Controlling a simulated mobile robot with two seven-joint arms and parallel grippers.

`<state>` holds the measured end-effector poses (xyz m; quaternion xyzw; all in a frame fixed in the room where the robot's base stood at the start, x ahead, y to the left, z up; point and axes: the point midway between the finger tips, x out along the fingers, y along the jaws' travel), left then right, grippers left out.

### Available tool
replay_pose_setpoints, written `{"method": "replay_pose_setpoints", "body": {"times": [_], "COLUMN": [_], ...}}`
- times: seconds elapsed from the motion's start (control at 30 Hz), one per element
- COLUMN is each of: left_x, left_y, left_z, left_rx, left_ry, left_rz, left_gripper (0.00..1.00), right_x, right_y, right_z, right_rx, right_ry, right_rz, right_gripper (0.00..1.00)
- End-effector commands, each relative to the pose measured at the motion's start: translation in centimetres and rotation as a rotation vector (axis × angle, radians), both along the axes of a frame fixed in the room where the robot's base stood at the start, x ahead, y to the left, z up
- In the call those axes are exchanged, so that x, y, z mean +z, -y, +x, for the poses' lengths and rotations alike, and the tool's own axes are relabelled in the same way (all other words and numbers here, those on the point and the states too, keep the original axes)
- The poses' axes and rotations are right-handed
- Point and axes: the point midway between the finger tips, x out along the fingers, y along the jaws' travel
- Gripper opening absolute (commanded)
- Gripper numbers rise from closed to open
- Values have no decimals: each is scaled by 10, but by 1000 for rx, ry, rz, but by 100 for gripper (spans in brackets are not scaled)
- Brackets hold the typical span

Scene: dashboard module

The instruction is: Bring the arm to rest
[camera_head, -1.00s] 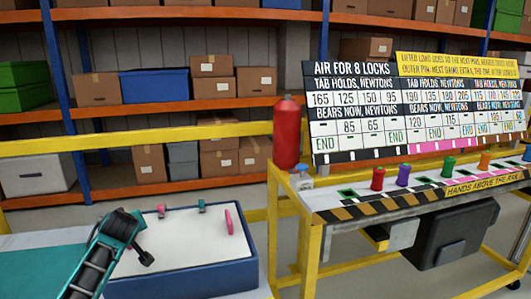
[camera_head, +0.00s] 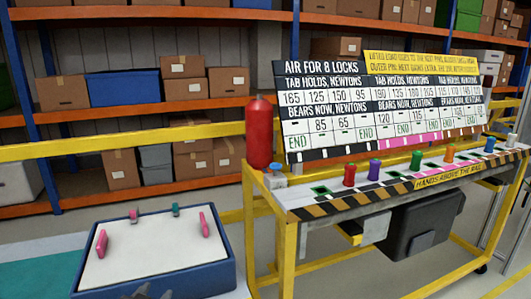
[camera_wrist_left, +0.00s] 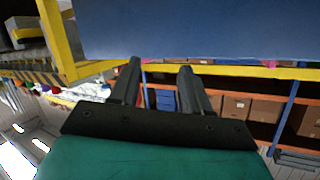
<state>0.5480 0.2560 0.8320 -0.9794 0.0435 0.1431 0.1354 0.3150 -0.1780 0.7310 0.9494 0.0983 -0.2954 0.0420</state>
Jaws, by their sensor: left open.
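My left gripper (camera_wrist_left: 162,82) shows in the left wrist view with its two dark fingers apart and nothing between them. In the head view only dark tips of it (camera_head: 146,292) show at the bottom edge, in front of the blue tray (camera_head: 205,279). A large blue surface (camera_wrist_left: 200,30) fills the top of the wrist view, beyond the fingertips; it looks like the tray's side. The rest of the left arm is out of the head view. My right gripper is in neither view.
The white-floored tray holds several small pink and teal pieces (camera_head: 204,225). To the right stands a yellow-framed bench (camera_head: 290,245) with coloured pegs, a red cylinder (camera_head: 259,133) and a lettered board (camera_head: 380,105). Shelves with boxes stand behind.

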Motion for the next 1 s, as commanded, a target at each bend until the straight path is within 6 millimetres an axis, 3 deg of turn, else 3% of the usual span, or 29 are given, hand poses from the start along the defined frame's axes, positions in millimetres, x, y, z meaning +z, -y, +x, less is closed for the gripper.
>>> {"method": "replay_pose_setpoints", "body": {"times": [0.03,0.2,0.3,0.43,0.6,1.0], "left_x": [-23,-71,-87,-96,-99,-99], "left_y": [12,46,60,72,79,79], "left_z": [-29,-118,-164,-207,-231,-232], "left_rx": [-13,-40,-45,-45,-43,-43], "left_ry": [-47,-174,-237,-297,-329,-331], "left_rz": [-21,-88,-124,-159,-179,-179], "left_gripper": [47,47,47,47,47,47], "right_x": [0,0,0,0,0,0], "right_y": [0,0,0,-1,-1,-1], "right_z": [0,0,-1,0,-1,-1], "right_rx": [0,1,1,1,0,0], "right_ry": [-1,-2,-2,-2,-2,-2], "right_rz": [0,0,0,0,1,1], "right_gripper": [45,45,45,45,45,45]}}
